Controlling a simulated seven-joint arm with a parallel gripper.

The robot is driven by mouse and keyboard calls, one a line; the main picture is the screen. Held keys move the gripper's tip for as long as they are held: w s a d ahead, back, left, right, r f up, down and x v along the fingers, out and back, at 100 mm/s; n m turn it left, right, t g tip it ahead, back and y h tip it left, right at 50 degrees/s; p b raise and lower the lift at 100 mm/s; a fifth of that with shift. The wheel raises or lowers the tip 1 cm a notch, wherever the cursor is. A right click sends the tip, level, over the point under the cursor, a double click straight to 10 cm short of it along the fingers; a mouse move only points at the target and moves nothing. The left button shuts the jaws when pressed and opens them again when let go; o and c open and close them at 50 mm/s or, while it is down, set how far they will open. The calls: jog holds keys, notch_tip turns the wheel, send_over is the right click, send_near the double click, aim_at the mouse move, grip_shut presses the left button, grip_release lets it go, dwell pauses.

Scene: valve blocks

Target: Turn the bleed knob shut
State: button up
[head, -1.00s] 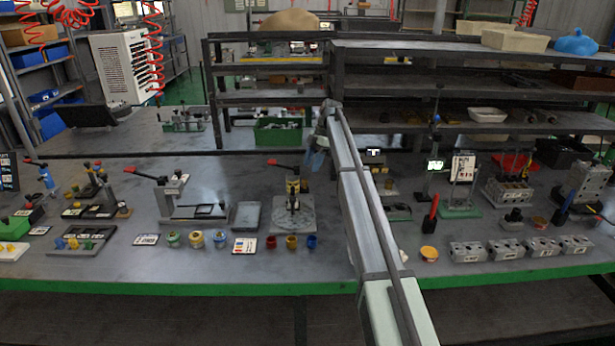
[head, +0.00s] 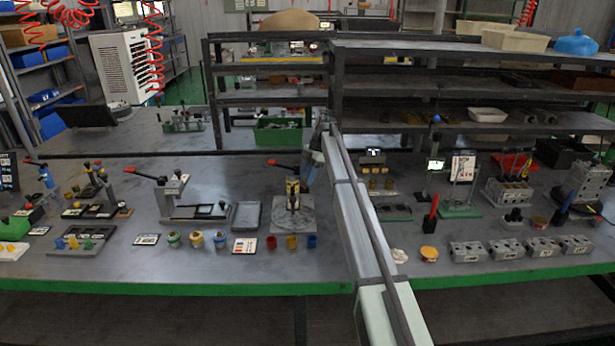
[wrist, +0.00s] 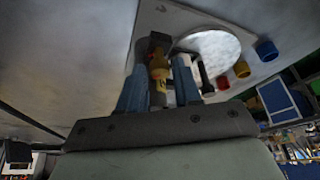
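My gripper (head: 309,176) is beside the small press stand (head: 292,187) with a red lever, just right of its post. In the wrist view its two blue fingers (wrist: 160,85) are apart. A yellow and black part of the stand (wrist: 158,68) shows between or just beyond them; I cannot tell whether they touch it. The stand's pale base plate (wrist: 150,18) with a round disc (wrist: 212,50) lies past the fingertips. I cannot make out for sure which part is the bleed knob.
Red, yellow and blue cups (head: 291,242) stand in front of the stand. A grey tray (head: 247,215) and a lever clamp fixture (head: 180,195) are to its left. Several metal valve blocks (head: 507,249) line the right front. My arm crosses the table's middle.

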grip_shut()
jog(key=shift+m, duration=0.4)
jog(key=m, duration=0.1)
jog(key=m+t, duration=0.1)
jog(key=m, duration=0.1)
jog(key=m+t, duration=0.1)
jog(key=shift+s+d+m+y, duration=0.1)
jog(key=shift+s+m+y, duration=0.2)
jog(key=shift+s, duration=0.05)
jog(key=m+t, duration=0.1)
jog(key=m, duration=0.3)
jog(key=shift+s+m+t, duration=0.15)
jog(key=shift+m+t, duration=0.25)
jog(key=shift+m, duration=0.3)
jog(key=shift+o, duration=1.6)
grip_release()
